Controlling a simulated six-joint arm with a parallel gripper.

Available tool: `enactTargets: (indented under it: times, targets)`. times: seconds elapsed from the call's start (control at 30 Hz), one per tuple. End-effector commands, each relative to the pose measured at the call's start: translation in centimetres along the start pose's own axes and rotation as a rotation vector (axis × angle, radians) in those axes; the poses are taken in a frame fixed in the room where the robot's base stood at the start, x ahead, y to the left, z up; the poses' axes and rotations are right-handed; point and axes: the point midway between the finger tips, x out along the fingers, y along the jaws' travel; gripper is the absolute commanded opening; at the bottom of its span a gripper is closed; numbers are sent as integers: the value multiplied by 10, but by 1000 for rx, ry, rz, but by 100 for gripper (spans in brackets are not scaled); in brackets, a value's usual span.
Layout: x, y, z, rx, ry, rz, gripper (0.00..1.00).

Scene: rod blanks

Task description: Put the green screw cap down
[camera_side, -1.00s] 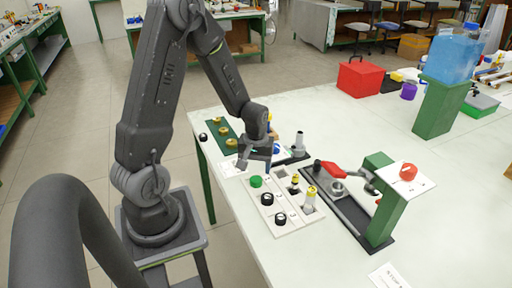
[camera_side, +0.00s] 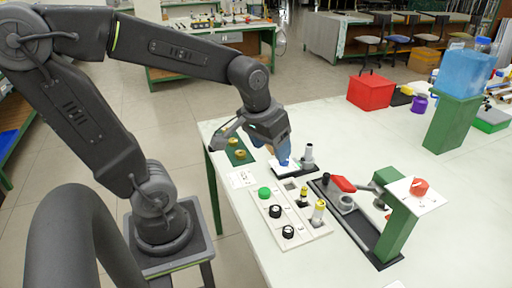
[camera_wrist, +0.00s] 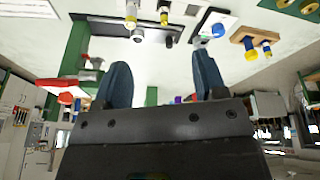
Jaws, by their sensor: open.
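The green screw cap (camera_side: 264,192) sits on the white panel (camera_side: 292,217), at its far left corner, in the side view. Two black caps (camera_side: 275,211) stand nearer on the same panel. My gripper (camera_side: 284,160) is beyond the green cap and to its right, pointing down over a small black and white base, apart from the cap. In the wrist view my gripper (camera_wrist: 162,78) has its two dark blue fingers spread with nothing between them. The green cap cannot be made out in the wrist view.
A grey upright part (camera_side: 308,153) stands close right of my gripper. A green post (camera_side: 397,226) with a red knob (camera_side: 419,186) stands on a black base at right. A green board (camera_side: 238,152) with brass parts lies at left.

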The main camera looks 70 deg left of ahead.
Motion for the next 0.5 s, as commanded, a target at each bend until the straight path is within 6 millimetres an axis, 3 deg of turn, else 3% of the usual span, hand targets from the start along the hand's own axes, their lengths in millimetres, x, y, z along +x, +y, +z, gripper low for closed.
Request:
enactTargets:
  times: [0.03, 0.2, 0.5]
  targets:
    - [-16, 10, 12, 78, 47, 23, 65]
    - [-45, 25, 42, 262, 137, 70, 65]
    - [-55, 29, 56, 345, 177, 90, 65]
